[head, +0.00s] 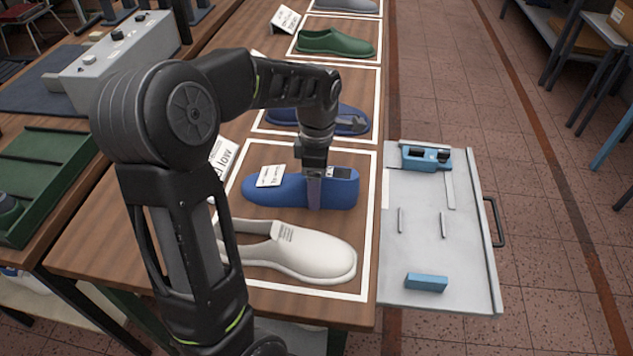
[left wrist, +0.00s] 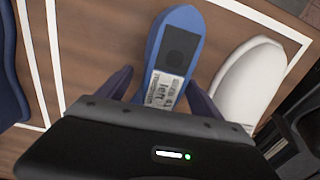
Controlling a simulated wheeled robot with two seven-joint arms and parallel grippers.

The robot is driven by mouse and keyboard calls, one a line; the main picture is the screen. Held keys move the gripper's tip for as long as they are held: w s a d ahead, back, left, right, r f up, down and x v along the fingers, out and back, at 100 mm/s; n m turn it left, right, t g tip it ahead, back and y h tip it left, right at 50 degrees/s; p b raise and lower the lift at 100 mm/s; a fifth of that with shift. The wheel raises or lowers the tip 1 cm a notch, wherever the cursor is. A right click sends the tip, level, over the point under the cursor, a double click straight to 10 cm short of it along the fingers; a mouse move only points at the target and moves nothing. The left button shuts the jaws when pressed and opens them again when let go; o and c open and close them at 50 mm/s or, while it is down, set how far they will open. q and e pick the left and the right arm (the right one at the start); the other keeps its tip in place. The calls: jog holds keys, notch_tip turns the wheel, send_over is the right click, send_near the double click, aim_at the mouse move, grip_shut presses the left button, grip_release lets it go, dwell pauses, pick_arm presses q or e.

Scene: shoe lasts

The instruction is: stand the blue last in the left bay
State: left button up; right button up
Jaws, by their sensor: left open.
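The blue last (head: 270,190) lies on its side or sole on the wooden table, inside a white-outlined rectangle, with a white label near one end. My left gripper (head: 314,192) is open at the blue last, one finger showing in front of its side. In the left wrist view the blue last (left wrist: 178,32) extends out between the open fingers (left wrist: 160,82), with a printed label and a dark patch on its face. Whether the fingers touch it cannot be told. No bay marked left can be made out. My right gripper is out of view.
A white shoe-shaped last (head: 310,248) lies close beside the blue one. A darker blue last (head: 350,121) and a green one (head: 335,42) lie farther back. A grey board (head: 420,255) at right carries thin upright pegs, a blue clamp-like device (head: 426,158) and a blue block (head: 426,283).

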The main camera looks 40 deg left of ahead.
pick_arm(q)
jog(key=shift+r, duration=0.1)
jog(key=shift+w+r, duration=0.1)
jog(key=shift+r, duration=3.75)
